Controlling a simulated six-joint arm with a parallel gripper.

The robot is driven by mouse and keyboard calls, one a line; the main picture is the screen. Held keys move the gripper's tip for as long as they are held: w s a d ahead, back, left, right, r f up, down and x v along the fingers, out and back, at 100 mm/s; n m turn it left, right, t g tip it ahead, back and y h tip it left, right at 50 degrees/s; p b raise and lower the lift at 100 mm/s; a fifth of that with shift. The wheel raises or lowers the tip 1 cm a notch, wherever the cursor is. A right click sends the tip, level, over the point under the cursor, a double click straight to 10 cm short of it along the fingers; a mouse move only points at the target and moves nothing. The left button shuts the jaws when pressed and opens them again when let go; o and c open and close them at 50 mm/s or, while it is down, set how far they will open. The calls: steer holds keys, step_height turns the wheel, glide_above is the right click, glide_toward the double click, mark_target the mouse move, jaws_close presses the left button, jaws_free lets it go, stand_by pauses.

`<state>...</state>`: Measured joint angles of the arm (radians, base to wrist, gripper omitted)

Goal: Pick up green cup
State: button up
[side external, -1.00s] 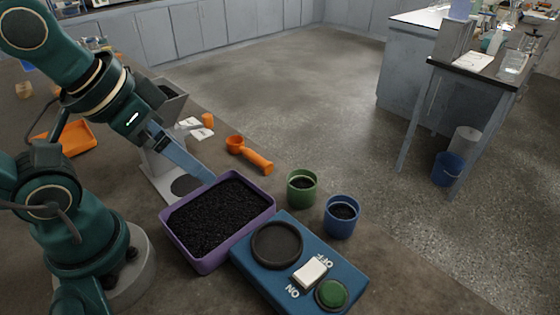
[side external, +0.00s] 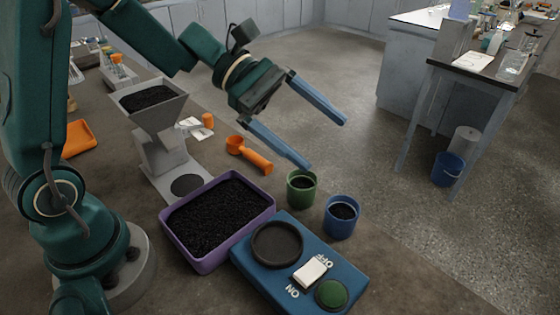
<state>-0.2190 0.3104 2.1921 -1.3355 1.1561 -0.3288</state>
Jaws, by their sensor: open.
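The green cup (side external: 302,190) stands upright on the bench, between the purple tray and the blue cup. It holds dark granules. My gripper (side external: 327,143) is open and empty, with its two long blue fingers spread wide. One fingertip is close to the green cup's rim in the picture; I cannot tell whether it touches. The other fingertip shows up and to the right of the cup, over the floor in the picture.
A blue cup (side external: 341,217) with dark granules stands just right of the green cup. A purple tray (side external: 270,211) of granules, a blue shaker base (side external: 335,262) with a switch, an orange scoop (side external: 250,155) and a grey hopper (side external: 165,115) surround the cups.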

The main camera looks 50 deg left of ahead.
mark_target(314, 190)
steer(key=shift+w+a+f+n+t+h, duration=0.2)
steer(key=shift+w+a+f+n, duration=0.6)
steer(key=shift+f, duration=1.25)
steer(key=shift+w+a+f+n+t, duration=0.25)
steer(key=shift+w+a+f+n, duration=0.25)
steer(key=shift+f+n, duration=1.05)
steer(key=shift+w+a+f+n+t+h, duration=0.2)
steer(key=shift+w+a+f+n, duration=0.45)
steer(key=shift+f, duration=1.9)
step_height(314, 190, down, 3)
steer(key=shift+s+f, duration=0.1)
steer(key=shift+s, duration=0.05)
steer(key=shift+w+d+f+m, duration=0.15)
steer(key=shift+w+d+m, duration=0.15)
steer(key=shift+d, duration=0.35)
steer(key=shift+w+d+f, duration=0.25)
steer(key=shift+d, duration=0.3)
steer(key=c, duration=1.5)
